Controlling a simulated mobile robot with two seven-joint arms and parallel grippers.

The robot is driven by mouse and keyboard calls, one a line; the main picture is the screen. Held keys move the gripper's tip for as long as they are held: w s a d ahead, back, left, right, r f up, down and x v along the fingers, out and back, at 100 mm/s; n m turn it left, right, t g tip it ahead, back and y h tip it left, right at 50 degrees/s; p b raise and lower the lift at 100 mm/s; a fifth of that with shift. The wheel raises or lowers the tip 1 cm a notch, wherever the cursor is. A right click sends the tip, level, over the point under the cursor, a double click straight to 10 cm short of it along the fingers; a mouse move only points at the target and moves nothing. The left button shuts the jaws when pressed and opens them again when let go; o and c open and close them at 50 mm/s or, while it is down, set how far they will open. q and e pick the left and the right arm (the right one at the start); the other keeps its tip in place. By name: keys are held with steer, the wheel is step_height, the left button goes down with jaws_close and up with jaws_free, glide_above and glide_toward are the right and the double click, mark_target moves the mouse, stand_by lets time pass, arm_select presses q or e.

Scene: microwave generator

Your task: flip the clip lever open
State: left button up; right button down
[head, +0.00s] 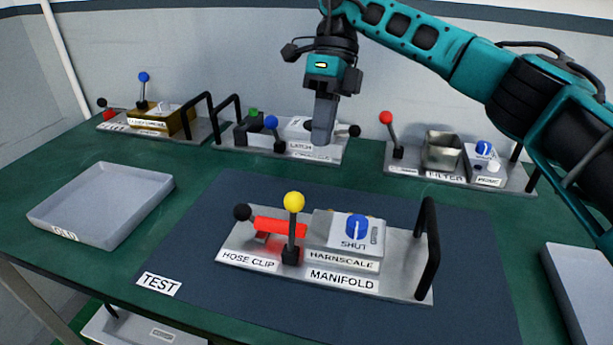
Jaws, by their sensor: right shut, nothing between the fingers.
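The manifold plate (395,292) lies on the dark mat, with a HOSE CLIP label (248,261) at its left end. Above that label a red bar (280,227) lies nearly flat, with a black ball knob (242,212) at its left end. Just right of it a lever with a yellow knob (294,202) stands upright on a black base, partly in front of the bar. My right gripper (322,138) is shut and empty, pointing down in front of the back middle station, well behind the manifold plate. My left gripper is out of view.
A block with a blue SHUT dial (357,228) and a tall black handle (428,250) stand on the plate's right. Several similar stations line the back, including one with a red-knobbed lever (386,118). A grey tray (105,205) sits left. The mat's front is clear.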

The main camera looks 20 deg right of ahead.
mark_target(292, 222)
steer(key=s+a+f, duration=0.4)
steer(key=s+f, duration=0.1)
steer(key=shift+a, duration=0.15)
steer(key=shift+a, duration=0.1)
stand_by(0.5)
